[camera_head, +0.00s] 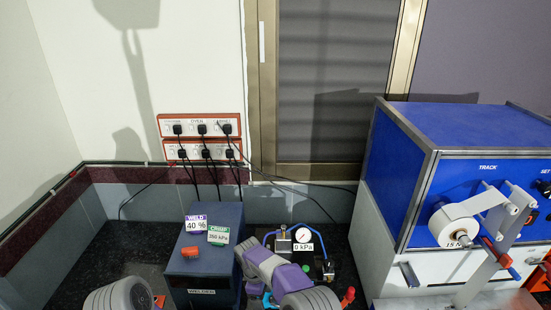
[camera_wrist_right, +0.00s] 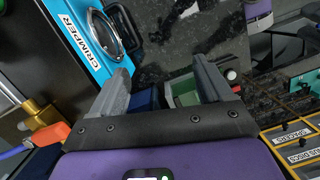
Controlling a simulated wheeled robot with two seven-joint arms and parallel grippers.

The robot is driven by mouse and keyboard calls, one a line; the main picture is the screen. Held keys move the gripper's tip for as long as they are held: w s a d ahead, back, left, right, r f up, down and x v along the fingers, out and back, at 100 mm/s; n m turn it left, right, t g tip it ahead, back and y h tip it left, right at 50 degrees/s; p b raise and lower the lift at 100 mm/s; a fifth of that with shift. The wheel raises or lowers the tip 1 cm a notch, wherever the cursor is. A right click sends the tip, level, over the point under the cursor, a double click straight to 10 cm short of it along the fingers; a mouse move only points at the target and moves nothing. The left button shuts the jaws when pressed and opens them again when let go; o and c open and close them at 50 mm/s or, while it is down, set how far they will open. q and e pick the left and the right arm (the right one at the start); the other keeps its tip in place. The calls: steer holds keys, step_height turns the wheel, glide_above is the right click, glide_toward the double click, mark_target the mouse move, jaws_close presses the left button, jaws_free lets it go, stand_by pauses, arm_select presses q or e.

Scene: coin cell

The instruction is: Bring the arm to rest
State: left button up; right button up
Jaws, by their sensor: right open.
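In the right wrist view, my right gripper (camera_wrist_right: 163,62) is open, its two grey fingers spread apart. Nothing is held between them. Past the fingers lie a dark blue thing and a green box (camera_wrist_right: 185,92) with a light inside; both are partly hidden by the gripper. In the head view, one of my purple and grey arms (camera_head: 268,266) reaches up from the bottom middle, in front of the bench devices. Its gripper cannot be made out there. Part of my other arm (camera_head: 117,297) shows at the lower left, and my left gripper is out of view.
In the wrist view, a blue-faced crimper (camera_wrist_right: 82,42) stands close left; labelled bins (camera_wrist_right: 296,143) lie at right. In the head view, a dark blue welder box (camera_head: 190,262), a pressure gauge (camera_head: 302,236) and a large blue machine (camera_head: 465,125) crowd the dark counter (camera_head: 120,245).

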steer(key=s+d+f+m+g+y, duration=0.1)
steer(key=s+d+f+m+y, duration=0.3)
steer(key=f, duration=0.5)
steer(key=s+d+f+m+t+y, duration=0.1)
steer(key=s+d+m, duration=0.2)
steer(key=s+m, duration=0.35)
steer(key=s+d+f+m+t, duration=0.1)
steer(key=s+d+m, duration=0.25)
steer(key=s, duration=0.65)
steer(key=s+d+f+m+y, duration=0.1)
steer(key=s+d+m, duration=0.25)
steer(key=s, duration=0.55)
step_height(320, 180, down, 16)
steer(key=b, duration=1.6)
steer(key=shift+w+a, duration=0.15)
steer(key=shift+w, duration=0.15)
steer(key=shift+m, duration=0.25)
